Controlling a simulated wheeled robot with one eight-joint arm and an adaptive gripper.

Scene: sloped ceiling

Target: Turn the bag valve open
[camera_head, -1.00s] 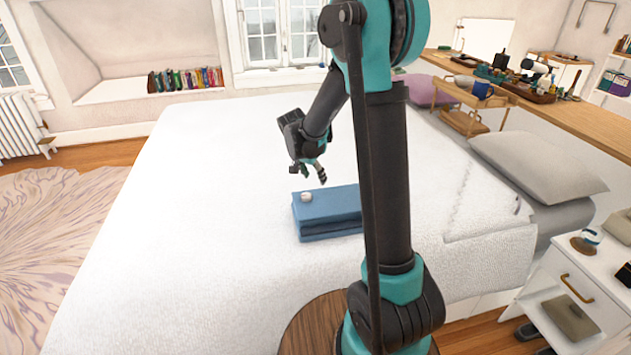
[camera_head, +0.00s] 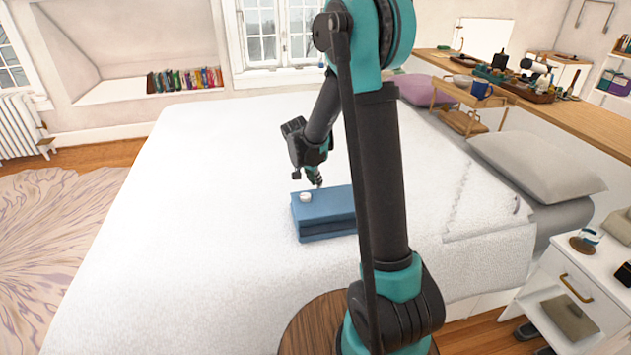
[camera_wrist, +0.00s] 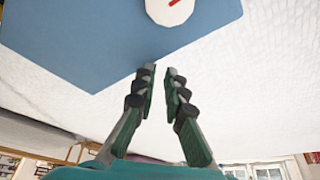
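The blue bag (camera_head: 325,213) lies on the white bed, partly hidden behind my arm in the head view. Its valve is a small round white piece (camera_head: 306,197) on top, near the bag's left end. In the wrist view the bag (camera_wrist: 90,45) fills the upper left, and the white valve (camera_wrist: 170,10) with a red mark is cut off by the top edge. My gripper (camera_head: 318,184) is just above the bag, a little right of the valve and apart from it. In the wrist view my gripper (camera_wrist: 160,75) has a narrow gap between its fingertips, with nothing between them.
The white bed (camera_head: 190,200) is clear around the bag. A wooden tray stand (camera_head: 455,95) with a blue mug (camera_head: 481,90) stands at the bed's right side. Grey pillows (camera_head: 535,165) lie at the right edge, near a white nightstand (camera_head: 575,290).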

